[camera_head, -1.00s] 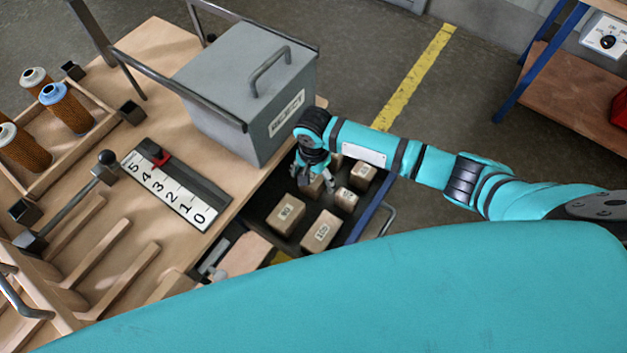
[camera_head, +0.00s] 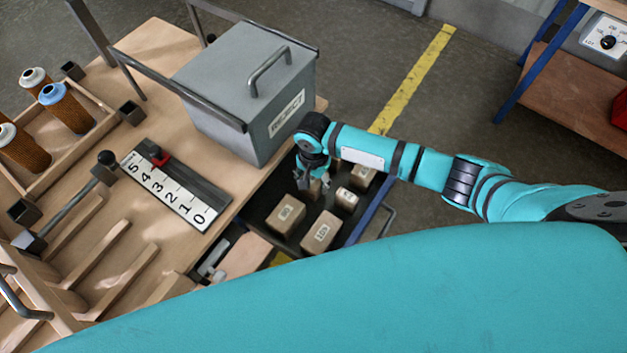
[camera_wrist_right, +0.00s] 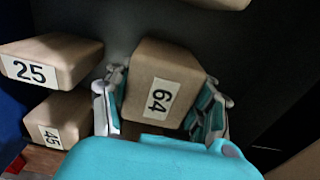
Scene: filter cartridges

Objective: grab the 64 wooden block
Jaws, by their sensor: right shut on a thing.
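The 64 wooden block (camera_wrist_right: 165,75) is a light brown block with a white label, seen in the right wrist view between my right gripper's fingers. My right gripper (camera_wrist_right: 160,112) is shut on this block, with one finger on each side. In the head view the right gripper (camera_head: 312,186) reaches down into the open drawer (camera_head: 262,205), and the block there is mostly hidden by the gripper. My left gripper is not in view.
Blocks labelled 25 (camera_wrist_right: 50,60) and 45 (camera_wrist_right: 58,120) lie close beside the gripper. Two larger blocks (camera_head: 287,214) (camera_head: 321,231) and a smaller one (camera_head: 347,198) sit nearer in the drawer. The grey REJECT box (camera_head: 235,85) stands beside the drawer.

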